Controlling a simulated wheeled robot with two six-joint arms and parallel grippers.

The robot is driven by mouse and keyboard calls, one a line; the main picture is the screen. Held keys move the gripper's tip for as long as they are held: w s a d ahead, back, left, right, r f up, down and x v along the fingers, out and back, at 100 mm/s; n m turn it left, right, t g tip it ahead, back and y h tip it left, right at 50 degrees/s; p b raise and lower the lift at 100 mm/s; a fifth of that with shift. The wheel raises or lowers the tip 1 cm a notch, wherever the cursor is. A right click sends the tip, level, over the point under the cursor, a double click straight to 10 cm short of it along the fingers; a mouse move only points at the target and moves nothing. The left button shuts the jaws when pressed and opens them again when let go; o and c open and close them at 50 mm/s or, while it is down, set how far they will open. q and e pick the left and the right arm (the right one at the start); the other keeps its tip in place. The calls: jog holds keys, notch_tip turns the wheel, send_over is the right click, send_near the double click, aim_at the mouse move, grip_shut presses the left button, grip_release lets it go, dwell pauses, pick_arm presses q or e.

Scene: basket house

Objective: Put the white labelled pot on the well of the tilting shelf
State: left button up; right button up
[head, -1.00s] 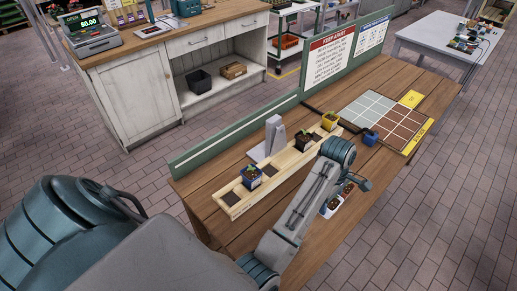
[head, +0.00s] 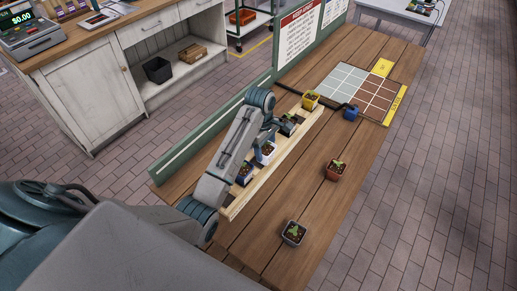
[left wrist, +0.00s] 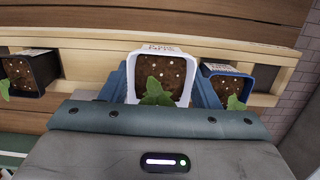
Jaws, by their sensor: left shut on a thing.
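The white labelled pot (head: 266,152) holds a small green plant in dark soil. It also shows in the left wrist view (left wrist: 163,64), upright between the blue fingers of my left gripper (left wrist: 162,88). My left gripper (head: 267,141) is shut on it, over the light wooden tilting shelf (head: 283,158). The pot is between a blue pot (head: 244,175) and a black pot (head: 288,127) on the shelf. The fingers hide the well under it, and I cannot tell whether its base touches. My right gripper is not in view.
A yellow pot (head: 310,101) sits at the shelf's far end. A terracotta pot (head: 335,171) and a grey pot (head: 293,233) stand on the wooden table (head: 330,205). A blue item (head: 350,112) is beside the grid board (head: 378,97). A green divider (head: 222,132) runs behind the shelf.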

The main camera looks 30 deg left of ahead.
pick_arm(q)
jog(key=shift+w+a+r, duration=0.15)
jog(key=shift+w+a, duration=0.05)
jog(key=shift+a, duration=0.5)
jog(key=shift+a+r+p, duration=0.1)
jog(key=shift+a+p, duration=0.2)
jog(key=shift+p, duration=0.05)
jog(key=f+p, duration=0.2)
jog(key=f, duration=0.1)
jog(key=shift+w+a+f, duration=0.15)
jog(key=shift+a, duration=0.05)
jog(key=shift+f, duration=0.35)
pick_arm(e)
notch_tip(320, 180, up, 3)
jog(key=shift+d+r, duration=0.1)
